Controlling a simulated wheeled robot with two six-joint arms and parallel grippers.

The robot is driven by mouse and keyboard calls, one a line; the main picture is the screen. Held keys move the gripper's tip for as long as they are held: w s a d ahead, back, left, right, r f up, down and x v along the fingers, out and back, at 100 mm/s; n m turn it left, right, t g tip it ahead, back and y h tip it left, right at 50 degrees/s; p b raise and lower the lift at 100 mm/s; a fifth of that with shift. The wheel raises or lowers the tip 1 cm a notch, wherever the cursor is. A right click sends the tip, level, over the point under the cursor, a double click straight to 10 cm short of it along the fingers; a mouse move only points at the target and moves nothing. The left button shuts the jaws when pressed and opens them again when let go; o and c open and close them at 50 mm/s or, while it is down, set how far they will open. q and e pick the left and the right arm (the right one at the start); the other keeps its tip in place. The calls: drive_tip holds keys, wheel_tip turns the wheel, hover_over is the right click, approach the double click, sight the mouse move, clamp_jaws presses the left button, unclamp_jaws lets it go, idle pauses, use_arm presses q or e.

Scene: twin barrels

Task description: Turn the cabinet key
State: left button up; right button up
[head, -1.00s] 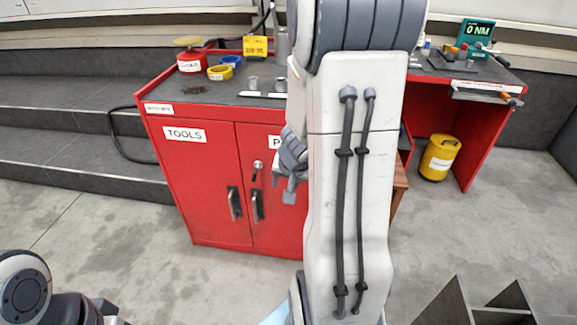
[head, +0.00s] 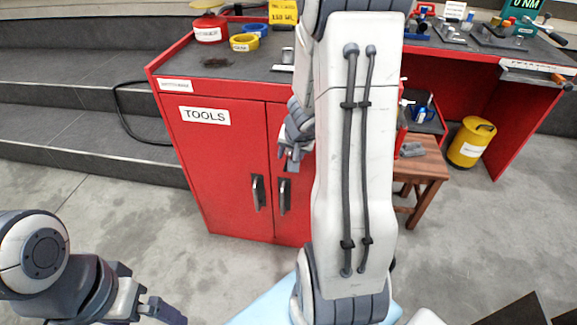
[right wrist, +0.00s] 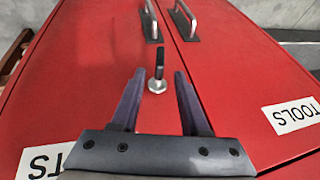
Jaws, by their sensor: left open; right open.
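The red cabinet (head: 222,155) stands ahead with two doors, one labelled TOOLS (head: 204,115). In the right wrist view the key (right wrist: 158,62) is a dark bar on a silver round lock (right wrist: 156,87) in one cabinet door (right wrist: 95,90). My right gripper (right wrist: 160,74) is open, its fingers on either side of the key with gaps showing. In the head view the right gripper (head: 291,158) is in front of the cabinet and the key is hidden behind it. My left gripper (head: 160,310) is open and empty at the lower left, away from the cabinet.
Two door handles (head: 258,192) (head: 285,196) project below the lock. A wooden stool (head: 425,165) and a yellow canister (head: 471,142) stand to the right. Tools and cans cover parts of the cabinet top. Steps lie at the left; the floor before the cabinet is clear.

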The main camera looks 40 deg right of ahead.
sight(288, 158)
drive_tip(key=b+x, duration=0.1)
drive_tip(key=x, duration=0.2)
drive_tip(key=shift+f, duration=0.15)
use_arm(q)
wheel_tip(288, 158, down, 2)
drive_tip(key=shift+f, duration=0.1)
use_arm(e)
drive_tip(key=shift+c, duration=0.3)
